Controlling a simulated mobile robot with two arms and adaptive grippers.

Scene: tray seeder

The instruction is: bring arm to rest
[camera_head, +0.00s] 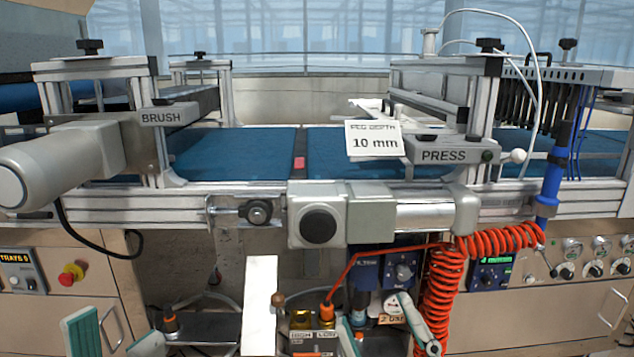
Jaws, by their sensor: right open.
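My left gripper (115,338) shows at the bottom left edge. Its pale, green-padded fingertips stand apart with nothing seen between them. My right gripper (381,330) shows at the bottom, right of the middle. Its two fingertips are apart, one near the small box marked HIGH and LOW (312,336) and one near the orange coiled hose (438,290). It looks empty. Most of both grippers and both arms lies below the picture.
The blue conveyor (235,155) runs across, with the BRUSH unit (168,115) left and the PRESS unit (443,155) right. A "10 mm" card (375,141) stands by PRESS. A white upright piece (260,310) stands between my grippers. A gauge (394,306) sits by my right gripper.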

